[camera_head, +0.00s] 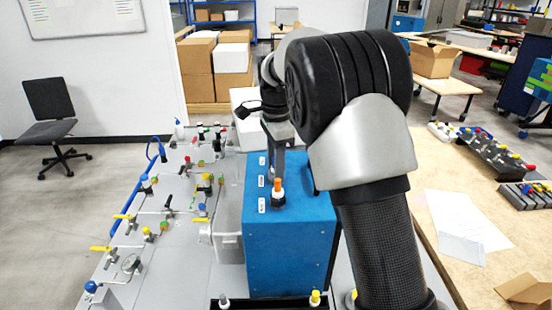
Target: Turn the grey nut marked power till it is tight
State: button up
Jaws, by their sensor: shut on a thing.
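The blue analyser box (288,240) stands in the middle of the bench, with several small white labels along the left of its top. The print on them is too small to read. My gripper (274,174) points down at the box's top, beside the labels and behind an orange-topped fitting (278,188). Its jaws are shut on what appears to be the grey nut. The nut itself is hidden by the fingers and the fitting, so I cannot see how far it is turned.
A grey panel (180,230) with several valves, gauges and yellow handles lies left of the box. My arm covers much of the right. A wooden table (440,180) with papers and fittings stands further right.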

jog(key=m, duration=0.2)
jog(key=m+p, duration=0.1)
jog(key=m, duration=0.1)
jog(key=m+p, duration=0.1)
jog(key=shift+r+m, duration=0.3)
jog(key=shift+m, duration=0.1)
jog(key=shift+f+m, duration=0.2)
jog(key=shift+m, duration=1.6)
jog(key=o, duration=1)
